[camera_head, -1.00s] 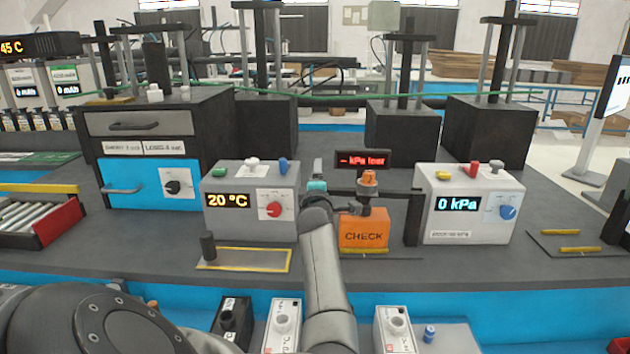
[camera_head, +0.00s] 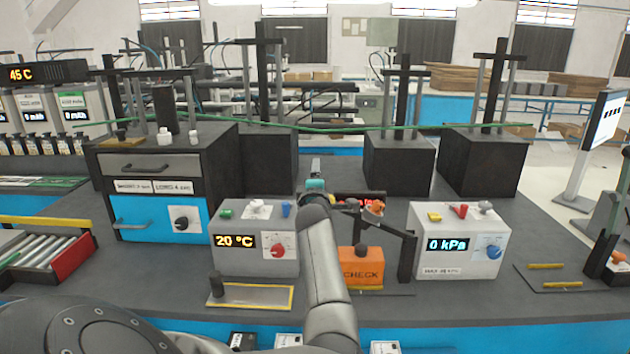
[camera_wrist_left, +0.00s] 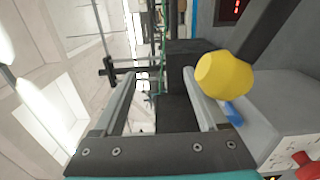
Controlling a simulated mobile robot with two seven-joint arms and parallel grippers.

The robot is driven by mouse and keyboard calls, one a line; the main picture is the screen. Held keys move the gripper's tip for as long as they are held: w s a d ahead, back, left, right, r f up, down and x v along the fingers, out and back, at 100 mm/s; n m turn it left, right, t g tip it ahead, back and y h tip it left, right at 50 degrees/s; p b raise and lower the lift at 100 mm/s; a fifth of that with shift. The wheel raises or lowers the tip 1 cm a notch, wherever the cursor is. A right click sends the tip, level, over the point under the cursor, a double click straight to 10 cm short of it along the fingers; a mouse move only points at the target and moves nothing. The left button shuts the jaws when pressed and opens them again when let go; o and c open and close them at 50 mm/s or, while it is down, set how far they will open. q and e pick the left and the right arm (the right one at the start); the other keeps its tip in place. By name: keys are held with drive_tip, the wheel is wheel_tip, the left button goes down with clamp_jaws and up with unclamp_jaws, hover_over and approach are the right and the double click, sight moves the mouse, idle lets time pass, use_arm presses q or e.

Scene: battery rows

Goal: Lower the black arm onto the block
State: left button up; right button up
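The black arm (camera_head: 393,222) is hinged on a dark post and slants up to the left, with an orange piece (camera_head: 375,208) under or on it. The orange block (camera_head: 361,273) marked CHECK stands below with a dark knob on top; the arm is apart from it. My left gripper (camera_head: 316,166) is at the arm's free left end and hides part of it. In the left wrist view its fingers (camera_wrist_left: 162,95) are spread apart. A yellow knob (camera_wrist_left: 223,75) on a dark bar sits beside the right-hand finger, not clasped between the fingers. My right gripper is not in view.
A grey 20 °C box (camera_head: 255,240) stands left of the block, and a grey 0 kPa box (camera_head: 460,240) stands close on the right. A yellow-edged plate (camera_head: 250,296) lies in front. A red display (camera_wrist_left: 235,9) shows behind, mostly hidden in the head view.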

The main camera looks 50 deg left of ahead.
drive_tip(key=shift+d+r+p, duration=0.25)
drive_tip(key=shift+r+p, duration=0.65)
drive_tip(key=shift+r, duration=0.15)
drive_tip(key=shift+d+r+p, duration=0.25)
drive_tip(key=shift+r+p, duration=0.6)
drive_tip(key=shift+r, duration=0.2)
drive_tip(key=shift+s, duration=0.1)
